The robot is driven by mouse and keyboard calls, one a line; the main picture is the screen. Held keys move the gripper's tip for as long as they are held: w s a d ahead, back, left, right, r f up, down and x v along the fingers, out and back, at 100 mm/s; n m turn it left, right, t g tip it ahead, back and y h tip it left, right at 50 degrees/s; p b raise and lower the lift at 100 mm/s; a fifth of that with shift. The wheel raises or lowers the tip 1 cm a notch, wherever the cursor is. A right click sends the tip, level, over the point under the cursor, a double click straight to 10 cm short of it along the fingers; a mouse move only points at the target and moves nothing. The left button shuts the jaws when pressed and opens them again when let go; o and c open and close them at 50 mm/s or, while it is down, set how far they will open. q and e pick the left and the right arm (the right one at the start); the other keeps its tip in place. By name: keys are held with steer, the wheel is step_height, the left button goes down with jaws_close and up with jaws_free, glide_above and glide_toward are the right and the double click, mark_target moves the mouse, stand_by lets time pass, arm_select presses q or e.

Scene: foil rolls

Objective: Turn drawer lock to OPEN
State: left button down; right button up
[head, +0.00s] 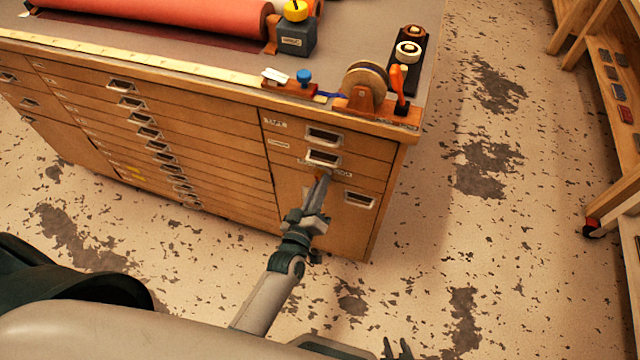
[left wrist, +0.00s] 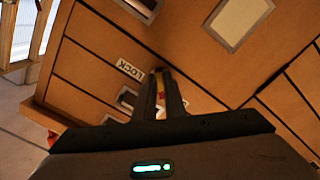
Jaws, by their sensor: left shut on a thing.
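The wooden drawer cabinet (head: 210,140) fills the upper left of the head view. My left gripper (head: 322,180) reaches its right-hand drawer stack, just below the second metal handle. In the left wrist view, my left gripper (left wrist: 165,78) is shut on a small yellow and red piece, the drawer lock (left wrist: 159,84), at the drawer front. The fingers hide most of the lock, so I cannot tell its angle. A white label (left wrist: 130,69) reading LOCK sits beside it. My right gripper (head: 397,348) shows only in part at the bottom edge of the head view.
Metal handles (head: 323,136) stand out from the drawer fronts near my left gripper. A tape dispenser (head: 366,86) and a red roll (head: 170,12) are on the cabinet top. Wooden shelving (head: 612,85) stands at the right. The floor between is clear.

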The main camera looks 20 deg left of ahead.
steer(key=shift+s+d+f, duration=0.1)
steer(key=shift+s+f, duration=0.1)
stand_by(0.3)
arm_select(q)
steer(key=c, duration=1.8)
jaws_free()
arm_select(e)
steer(key=shift+w, duration=0.1)
steer(key=shift+r, duration=0.15)
arm_select(q)
steer(key=shift+s, duration=0.1)
arm_select(e)
steer(key=shift+w, duration=0.1)
